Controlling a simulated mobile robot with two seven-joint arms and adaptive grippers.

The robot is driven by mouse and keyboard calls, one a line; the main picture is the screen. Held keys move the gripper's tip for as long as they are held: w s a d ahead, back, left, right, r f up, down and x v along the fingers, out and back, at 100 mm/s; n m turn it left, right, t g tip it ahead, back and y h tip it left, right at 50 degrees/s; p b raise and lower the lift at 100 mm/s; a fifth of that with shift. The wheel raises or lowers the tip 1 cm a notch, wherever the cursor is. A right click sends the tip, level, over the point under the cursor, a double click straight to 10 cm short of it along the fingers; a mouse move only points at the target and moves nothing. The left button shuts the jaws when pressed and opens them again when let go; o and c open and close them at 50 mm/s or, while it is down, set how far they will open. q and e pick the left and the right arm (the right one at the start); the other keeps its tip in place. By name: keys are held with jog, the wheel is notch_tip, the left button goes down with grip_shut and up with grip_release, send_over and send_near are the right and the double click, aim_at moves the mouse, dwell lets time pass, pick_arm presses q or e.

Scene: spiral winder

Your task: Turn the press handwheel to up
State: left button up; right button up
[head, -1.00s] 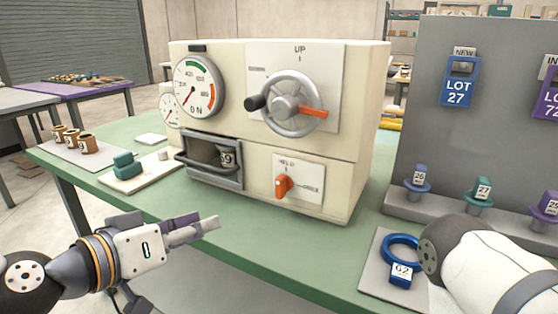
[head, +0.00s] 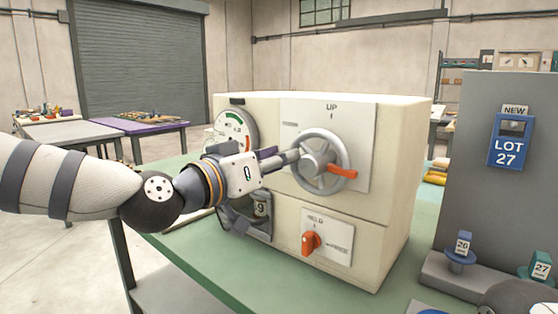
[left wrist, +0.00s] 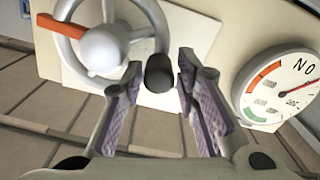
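The press handwheel (head: 309,138) is a grey wheel with a round hub on the upper front of the cream press. Its orange bar (head: 342,172) points right and slightly down, away from the UP mark (head: 331,107) above the wheel. My left gripper (head: 292,156) reaches the wheel's left side. In the left wrist view my left gripper (left wrist: 160,82) is open, with a finger on either side of the wheel's dark knob (left wrist: 160,73); I cannot tell whether they touch it. The left gripper hides the knob in the head view. My right gripper is out of view.
An orange HOLD-plate knob (head: 311,242) sits below the wheel. The gauge (head: 237,122) and drawer opening (head: 250,222) are partly behind my left gripper. A grey panel (head: 462,180) with tags and spools stands to the right. The green bench (head: 200,262) is clear in front.

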pick_arm(q)
jog(key=shift+d+r, duration=0.1)
jog(key=shift+r, duration=0.05)
grip_shut()
